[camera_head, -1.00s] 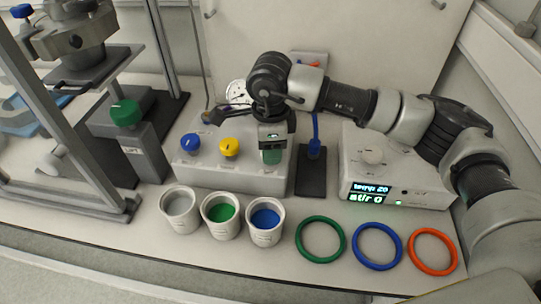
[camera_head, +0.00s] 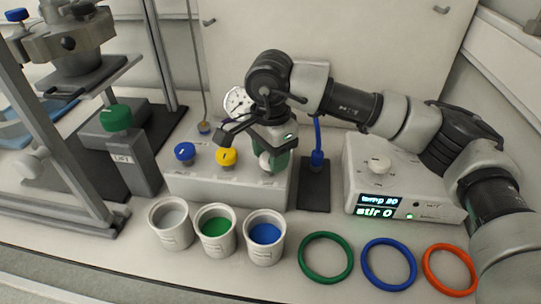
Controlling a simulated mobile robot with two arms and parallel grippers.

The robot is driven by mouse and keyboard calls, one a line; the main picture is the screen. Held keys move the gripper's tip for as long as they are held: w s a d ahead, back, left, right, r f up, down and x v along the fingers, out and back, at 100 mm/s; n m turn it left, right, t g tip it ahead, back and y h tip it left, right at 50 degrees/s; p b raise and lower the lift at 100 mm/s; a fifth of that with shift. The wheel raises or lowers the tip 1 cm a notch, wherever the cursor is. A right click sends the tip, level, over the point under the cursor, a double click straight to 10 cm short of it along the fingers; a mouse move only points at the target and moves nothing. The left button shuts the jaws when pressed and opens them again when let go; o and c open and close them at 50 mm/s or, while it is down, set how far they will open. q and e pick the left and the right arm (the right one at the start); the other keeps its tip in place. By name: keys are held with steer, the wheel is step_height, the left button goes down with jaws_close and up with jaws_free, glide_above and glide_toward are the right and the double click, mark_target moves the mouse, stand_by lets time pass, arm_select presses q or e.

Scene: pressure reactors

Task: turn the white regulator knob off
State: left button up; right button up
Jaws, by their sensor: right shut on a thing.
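The white regulator knob (camera_head: 265,162) is at the right end of the row on the white regulator box (camera_head: 215,190), beside a yellow knob (camera_head: 227,156) and a blue knob (camera_head: 184,151). My right gripper (camera_head: 272,161) points down over the box and is shut on the white knob. Its fingers hide much of the knob, so I cannot read the knob's marking. A round pressure gauge (camera_head: 237,102) stands behind the box, partly hidden by my right wrist. My left gripper is not in view.
A stirrer (camera_head: 400,175) showing "temp 20" and "stir 0" stands at right. A lift with a green knob (camera_head: 116,118) stands at left.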

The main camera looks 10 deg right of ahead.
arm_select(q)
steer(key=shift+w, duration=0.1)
arm_select(e)
steer(key=shift+r, duration=0.1)
steer(key=o, duration=0.9)
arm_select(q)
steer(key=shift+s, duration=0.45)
arm_select(e)
step_height(320, 180, up, 11)
steer(key=shift+f, duration=0.15)
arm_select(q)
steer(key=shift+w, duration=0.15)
